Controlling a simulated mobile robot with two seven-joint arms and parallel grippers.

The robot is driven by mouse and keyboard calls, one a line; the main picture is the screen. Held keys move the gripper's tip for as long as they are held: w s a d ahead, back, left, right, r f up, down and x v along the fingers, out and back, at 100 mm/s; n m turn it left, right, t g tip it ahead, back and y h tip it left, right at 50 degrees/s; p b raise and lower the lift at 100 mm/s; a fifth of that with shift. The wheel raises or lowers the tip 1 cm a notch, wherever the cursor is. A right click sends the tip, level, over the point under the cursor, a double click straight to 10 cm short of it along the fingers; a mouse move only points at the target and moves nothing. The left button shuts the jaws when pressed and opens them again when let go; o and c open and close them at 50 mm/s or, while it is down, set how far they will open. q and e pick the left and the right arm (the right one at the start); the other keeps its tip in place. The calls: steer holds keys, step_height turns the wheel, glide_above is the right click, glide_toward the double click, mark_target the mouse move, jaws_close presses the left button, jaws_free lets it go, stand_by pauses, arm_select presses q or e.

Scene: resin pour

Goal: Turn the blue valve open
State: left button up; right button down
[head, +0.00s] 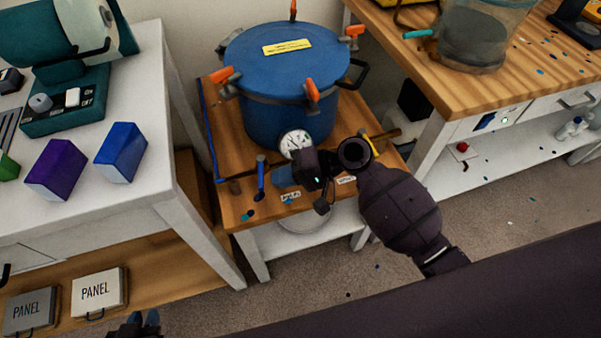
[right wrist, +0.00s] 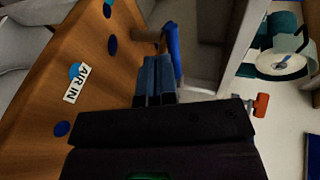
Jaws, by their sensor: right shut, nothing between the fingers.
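The blue valve (head: 261,176) has an upright blue handle at the front left of the wooden stand, below the blue pressure pot (head: 275,75). My right gripper (head: 284,175) is shut and empty just right of the handle. In the right wrist view the blue handle (right wrist: 173,50) is beside the tips of my right gripper (right wrist: 157,68); whether they touch I cannot tell. The AIR IN label (right wrist: 77,83) lies on the wood. My left gripper (head: 142,320) is low at the bottom edge, mostly cut off, away from the valve.
A yellow valve handle (head: 368,143) is right of my right wrist, near the VENT label (head: 346,180). The pot's gauge (head: 295,142) is close above my right gripper. A white table (head: 150,185) is at left, and a wood-topped bench (head: 430,55) at right.

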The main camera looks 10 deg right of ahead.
steer(key=shift+w+a+r, duration=0.1)
steer(key=shift+w+a, duration=0.05)
steer(key=shift+a, duration=0.45)
steer(key=shift+a+r+t+p, duration=0.1)
steer(key=shift+t+p, duration=0.25)
steer(key=shift+t, duration=0.05)
steer(key=shift+m, duration=0.3)
